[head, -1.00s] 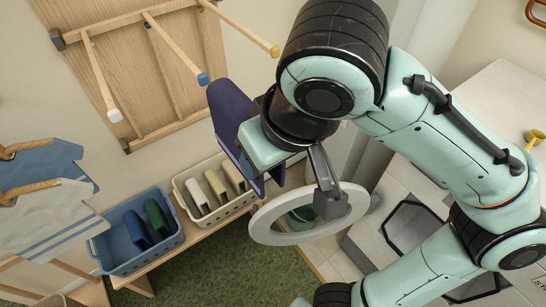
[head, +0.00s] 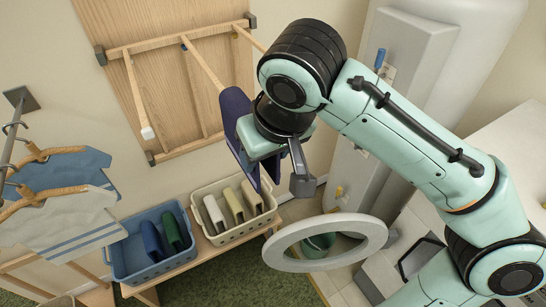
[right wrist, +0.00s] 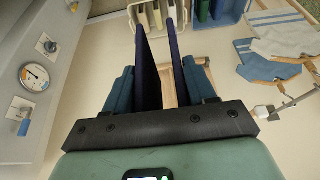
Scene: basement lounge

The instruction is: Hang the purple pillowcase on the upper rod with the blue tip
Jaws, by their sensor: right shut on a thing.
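My right gripper (head: 262,147) is shut on the purple pillowcase (head: 235,108), which is folded over with two hanging sides. In the right wrist view the sides of the pillowcase (right wrist: 147,72) stand between the fingers of the gripper (right wrist: 160,88). The blue-tipped rod (head: 203,63) juts from the wooden wall rack (head: 165,85), and its front end meets the pillowcase's upper edge in the picture. Its tip is hidden, so I cannot tell whether the rod is inside the fold. My left gripper is out of view.
A white-tipped rod (head: 136,98) is at left; another rod (head: 249,38) runs behind my arm. A blue basket (head: 128,262) and a cream basket (head: 223,240) with folded cloths stand on a bench below. Shirts (head: 60,220) hang at left. A round white ring (head: 375,235) is at lower right.

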